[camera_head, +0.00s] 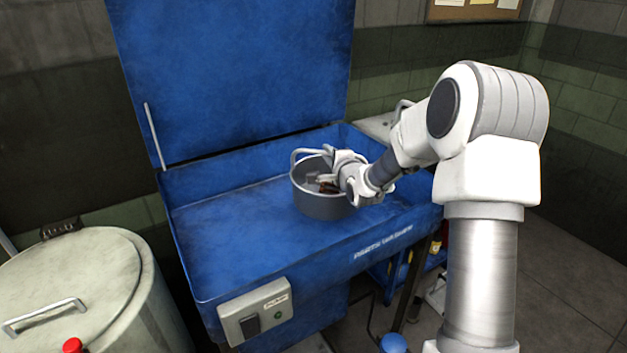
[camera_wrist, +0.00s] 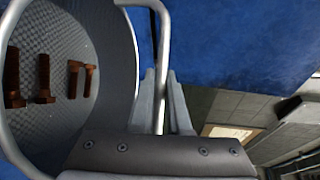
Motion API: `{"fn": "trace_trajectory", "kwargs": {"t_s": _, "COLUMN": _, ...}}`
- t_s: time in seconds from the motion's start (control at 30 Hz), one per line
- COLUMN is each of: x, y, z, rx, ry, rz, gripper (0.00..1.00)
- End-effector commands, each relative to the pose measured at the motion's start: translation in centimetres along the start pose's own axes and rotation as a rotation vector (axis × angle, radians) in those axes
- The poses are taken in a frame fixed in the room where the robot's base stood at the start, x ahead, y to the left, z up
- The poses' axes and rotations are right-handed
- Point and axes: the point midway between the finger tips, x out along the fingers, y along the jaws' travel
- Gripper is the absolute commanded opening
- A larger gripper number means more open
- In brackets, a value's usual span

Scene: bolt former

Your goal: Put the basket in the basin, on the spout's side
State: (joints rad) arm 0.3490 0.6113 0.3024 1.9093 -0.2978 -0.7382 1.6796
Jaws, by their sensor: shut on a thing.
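The basket (camera_head: 318,207) is a round grey container with a looped handle, within the outline of the blue basin (camera_head: 220,240), right of its middle. I cannot tell whether it touches the basin floor. My gripper (camera_head: 338,168) is shut on its handle. In the wrist view the handle bar (camera_wrist: 163,40) runs between the fingers of my gripper (camera_wrist: 161,80). The basket's mesh inside (camera_wrist: 60,55) shows several copper-brown bolts (camera_wrist: 43,75). The spout is not clear; a curved grey piece (camera_head: 402,106) shows behind my arm, and I cannot tell what it is.
The raised blue lid (camera_head: 230,70) stands behind the basin. A pump switch box (camera_head: 256,311) is on its front. A pale lidded drum (camera_head: 75,280) stands at the left. The basin's left part is clear. My arm hides part of the right end.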

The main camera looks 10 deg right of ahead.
Motion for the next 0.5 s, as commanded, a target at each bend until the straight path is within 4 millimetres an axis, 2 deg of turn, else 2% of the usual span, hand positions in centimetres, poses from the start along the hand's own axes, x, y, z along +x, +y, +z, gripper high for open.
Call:
{"fn": "trace_trajectory", "kwargs": {"t_s": 0.03, "x": 1.4, "y": 0.7, "z": 0.4, "rx": 0.0, "ry": -0.003, "rz": -0.004, "gripper": 0.0}}
{"fn": "trace_trajectory", "kwargs": {"t_s": 0.2, "x": 4.7, "y": 1.9, "z": 0.9, "rx": -0.001, "ry": -0.001, "rz": -0.005, "gripper": 0.0}}
{"fn": "trace_trajectory", "kwargs": {"t_s": 0.33, "x": 5.9, "y": 2.3, "z": 1.2, "rx": -0.001, "ry": -0.001, "rz": -0.006, "gripper": 0.0}}
{"fn": "trace_trajectory", "kwargs": {"t_s": 0.5, "x": 6.3, "y": 3.0, "z": 1.1, "rx": -0.001, "ry": 0.001, "rz": -0.005, "gripper": 0.0}}
